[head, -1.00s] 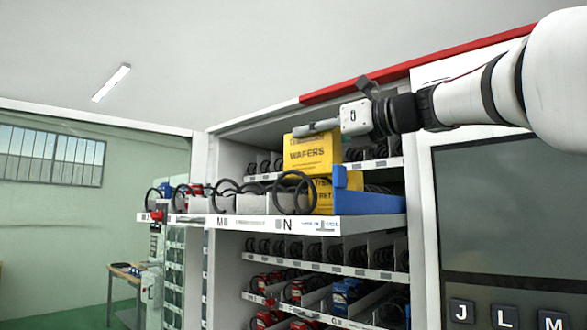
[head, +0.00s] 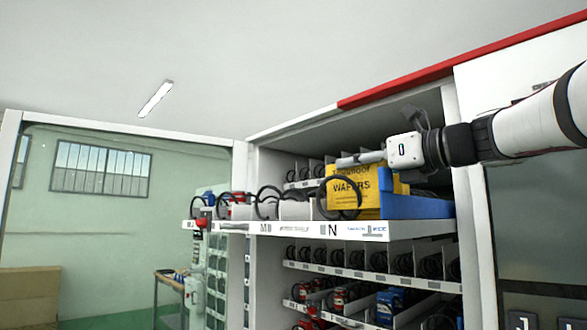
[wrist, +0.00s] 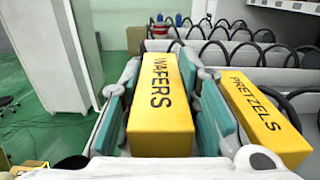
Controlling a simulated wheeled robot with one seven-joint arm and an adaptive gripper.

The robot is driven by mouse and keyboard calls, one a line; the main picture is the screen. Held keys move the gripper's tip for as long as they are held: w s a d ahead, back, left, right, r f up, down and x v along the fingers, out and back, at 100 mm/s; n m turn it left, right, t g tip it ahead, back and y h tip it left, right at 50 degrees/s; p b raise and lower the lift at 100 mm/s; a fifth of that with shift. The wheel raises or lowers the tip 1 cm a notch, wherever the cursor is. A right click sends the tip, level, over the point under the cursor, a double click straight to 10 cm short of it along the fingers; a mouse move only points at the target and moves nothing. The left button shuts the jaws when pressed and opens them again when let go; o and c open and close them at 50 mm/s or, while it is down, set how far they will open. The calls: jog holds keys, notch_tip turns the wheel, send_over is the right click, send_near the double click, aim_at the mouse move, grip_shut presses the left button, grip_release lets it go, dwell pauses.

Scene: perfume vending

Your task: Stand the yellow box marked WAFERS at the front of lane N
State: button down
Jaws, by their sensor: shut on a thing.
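The yellow WAFERS box (head: 348,200) stands upright, low in the pulled-out top tray above the N label (head: 333,230) in the head view. A black coil crosses in front of its face. My gripper (head: 362,159) reaches in from the right and is shut on the upper part of the box. In the wrist view the WAFERS box (wrist: 165,85) sits between the teal pads of my gripper (wrist: 164,112). A yellow PRETZELS box (wrist: 262,115) is just right of the right finger. Whether the WAFERS box touches the tray floor is hidden.
The white tray front (head: 285,231) also carries an M label, with several black coils along its lanes to the left. A blue piece (head: 415,207) lies right of the WAFERS box. Stocked shelves (head: 370,274) are below. A dark panel (head: 530,225) stands at the right.

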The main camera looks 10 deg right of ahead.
jog(key=shift+f, duration=0.35)
jog(key=c, duration=1.2)
grip_release()
jog(key=shift+f, duration=0.2)
jog(key=shift+d+r, duration=0.1)
jog(key=shift+r, duration=0.1)
jog(key=r+v, duration=0.1)
jog(key=v, duration=1.1)
jog(key=shift+r, duration=0.2)
jog(key=shift+s, duration=0.1)
